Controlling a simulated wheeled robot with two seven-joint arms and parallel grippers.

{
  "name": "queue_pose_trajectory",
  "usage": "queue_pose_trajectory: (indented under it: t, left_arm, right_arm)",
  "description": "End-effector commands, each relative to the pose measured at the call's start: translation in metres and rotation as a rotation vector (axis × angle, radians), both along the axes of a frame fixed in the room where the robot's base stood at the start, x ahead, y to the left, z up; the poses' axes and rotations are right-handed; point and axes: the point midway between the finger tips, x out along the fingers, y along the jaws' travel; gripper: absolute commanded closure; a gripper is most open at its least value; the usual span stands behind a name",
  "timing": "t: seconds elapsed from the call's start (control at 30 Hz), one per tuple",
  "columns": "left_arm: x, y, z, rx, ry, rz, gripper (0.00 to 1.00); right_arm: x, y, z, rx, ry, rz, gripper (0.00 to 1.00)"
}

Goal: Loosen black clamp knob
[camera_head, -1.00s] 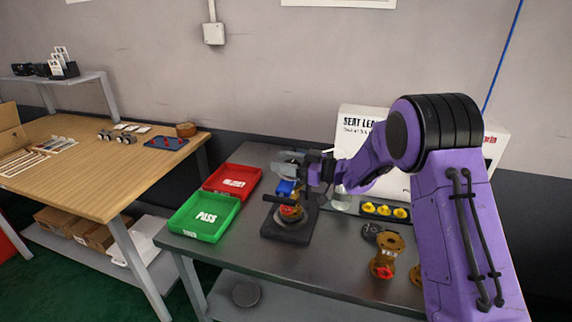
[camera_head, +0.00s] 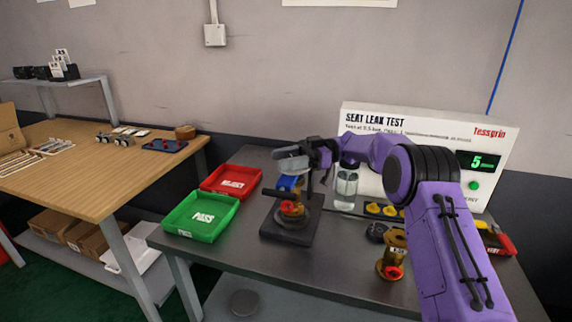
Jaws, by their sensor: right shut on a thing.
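The clamp fixture (camera_head: 289,232) stands on the grey metal table, a dark base with a brass and red valve part (camera_head: 292,209) in it. A blue piece (camera_head: 288,184) sits above the valve part, and a black bar (camera_head: 278,194) sticks out to the left. My right gripper (camera_head: 290,161) is at the top of the fixture, just above the blue piece, shut on what appears to be the black clamp knob. The knob itself is mostly hidden by the fingers. My left gripper is out of view.
A green PASS tray (camera_head: 182,231) and a red tray (camera_head: 210,182) lie left of the fixture. To the right are a glass jar (camera_head: 346,184), yellow parts (camera_head: 373,208) and a brass valve (camera_head: 391,268). The seat leak test box (camera_head: 425,128) stands behind.

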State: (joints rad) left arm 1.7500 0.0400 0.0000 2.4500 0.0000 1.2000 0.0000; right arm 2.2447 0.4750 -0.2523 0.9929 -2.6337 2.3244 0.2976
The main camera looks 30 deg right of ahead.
Motion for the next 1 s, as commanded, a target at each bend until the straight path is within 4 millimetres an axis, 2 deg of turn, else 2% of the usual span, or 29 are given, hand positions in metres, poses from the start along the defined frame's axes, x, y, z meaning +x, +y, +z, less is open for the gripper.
queue_pose_trajectory:
  t: [0.57, 0.6, 0.63, 0.67, 1.0]
  left_arm:
    - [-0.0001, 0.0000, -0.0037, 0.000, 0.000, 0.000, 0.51]
    - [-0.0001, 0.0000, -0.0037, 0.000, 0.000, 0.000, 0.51]
    - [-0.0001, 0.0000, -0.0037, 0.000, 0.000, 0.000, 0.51]
    - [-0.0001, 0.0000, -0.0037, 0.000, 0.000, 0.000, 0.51]
    - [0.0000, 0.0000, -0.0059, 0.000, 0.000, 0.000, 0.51]
  right_arm:
    - [-0.0004, 0.0005, 0.0023, 0.003, -0.005, 0.034, 0.81]
    - [-0.0004, 0.0005, 0.0023, 0.003, -0.005, 0.034, 0.44]
    - [-0.0004, 0.0005, 0.0022, 0.003, -0.005, 0.034, 0.34]
    - [-0.0004, 0.0005, 0.0021, 0.002, -0.004, 0.034, 0.29]
    - [-0.0004, 0.0006, 0.0060, 0.000, -0.005, 0.034, 0.29]
